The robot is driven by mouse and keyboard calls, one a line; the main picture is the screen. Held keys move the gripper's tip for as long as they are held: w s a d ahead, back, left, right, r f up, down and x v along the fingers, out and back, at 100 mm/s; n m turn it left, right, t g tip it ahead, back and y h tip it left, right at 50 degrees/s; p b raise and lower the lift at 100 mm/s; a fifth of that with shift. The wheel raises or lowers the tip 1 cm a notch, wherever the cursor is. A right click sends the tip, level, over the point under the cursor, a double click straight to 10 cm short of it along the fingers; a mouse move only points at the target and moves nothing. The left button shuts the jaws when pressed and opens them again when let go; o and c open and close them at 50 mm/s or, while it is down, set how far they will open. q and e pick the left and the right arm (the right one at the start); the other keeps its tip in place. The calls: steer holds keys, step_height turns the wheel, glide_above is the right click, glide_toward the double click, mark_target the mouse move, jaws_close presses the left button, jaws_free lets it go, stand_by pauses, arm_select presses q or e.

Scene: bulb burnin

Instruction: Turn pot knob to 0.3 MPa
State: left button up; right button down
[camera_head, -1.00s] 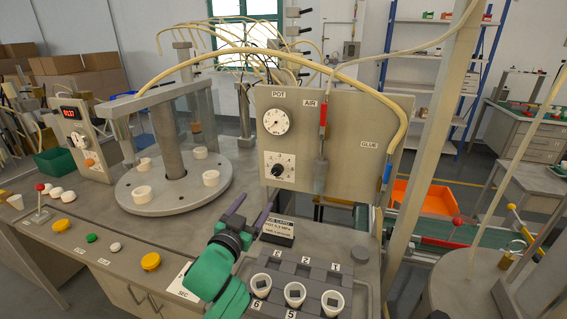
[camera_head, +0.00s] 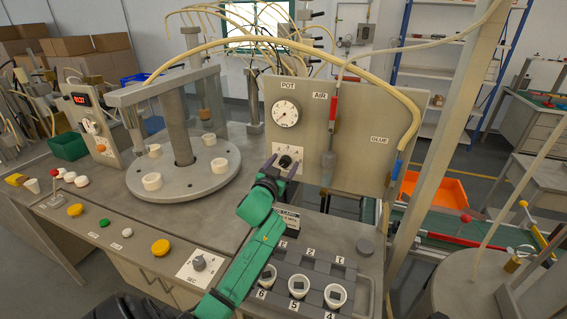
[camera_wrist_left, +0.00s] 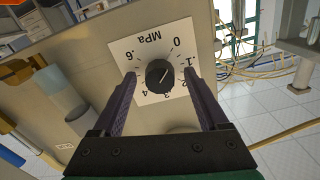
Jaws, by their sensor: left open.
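The black pot knob (camera_head: 285,161) sits on a white dial plate on the grey panel, below the round POT gauge (camera_head: 285,113). In the left wrist view the knob (camera_wrist_left: 159,75) lies between and just beyond my open fingers, and the plate (camera_wrist_left: 178,38) shows MPa with numbers from 0 to .6, upside down. A pale pointer line shows on the knob; its exact reading is hard to tell. My left gripper (camera_head: 279,166) is open in front of the knob, its fingers on either side of it. It also shows in the left wrist view (camera_wrist_left: 160,92). My right gripper is not in view.
The panel (camera_head: 345,150) also bears AIR and GLUE labels and a red-topped syringe (camera_head: 331,125). Below is a grey tray (camera_head: 362,305) with several white cups. A round turntable (camera_head: 205,180) stands left. A yellow hose arches over the panel.

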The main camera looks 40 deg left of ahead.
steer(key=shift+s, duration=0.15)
arm_select(q)
jaws_close()
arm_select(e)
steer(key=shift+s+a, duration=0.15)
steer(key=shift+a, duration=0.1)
